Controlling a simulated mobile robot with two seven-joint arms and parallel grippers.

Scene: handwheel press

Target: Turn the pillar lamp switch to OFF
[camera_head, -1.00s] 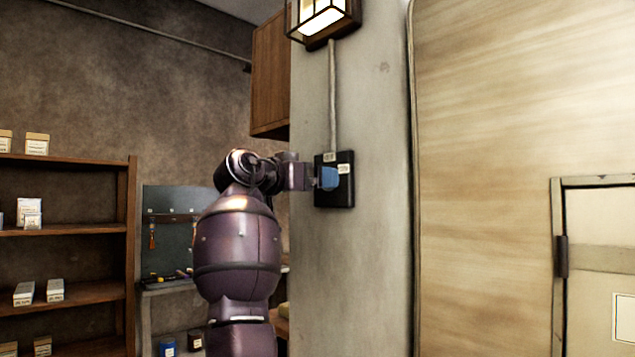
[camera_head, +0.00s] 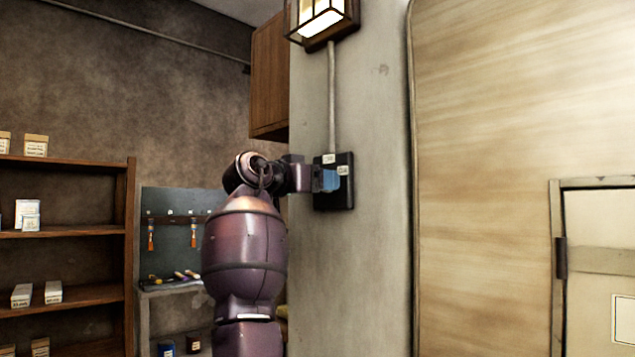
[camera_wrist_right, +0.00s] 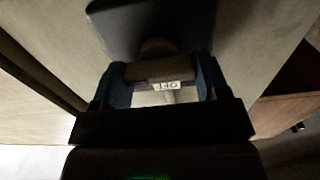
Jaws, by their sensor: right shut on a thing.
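The black switch box (camera_head: 336,203) is on the front of the pale pillar (camera_head: 380,200), with small white labels at its top. My right gripper (camera_head: 327,180), with blue fingers, is at the box and covers the knob in the head view. In the right wrist view the dark brown knob (camera_wrist_right: 160,70) sits between the two blue fingers of my right gripper (camera_wrist_right: 163,80), which is shut on it. A white label reading OFF (camera_wrist_right: 166,86) shows upside down just below the knob. The lamp (camera_head: 322,20) above is lit. My left gripper is out of view.
A conduit (camera_head: 332,95) runs from the lamp down to the box. A wooden cabinet (camera_head: 270,75) hangs left of the pillar. A shelf unit (camera_head: 130,240) and a tool board (camera_head: 178,215) stand further left. A large pale wooden panel (camera_head: 480,150) is on the right.

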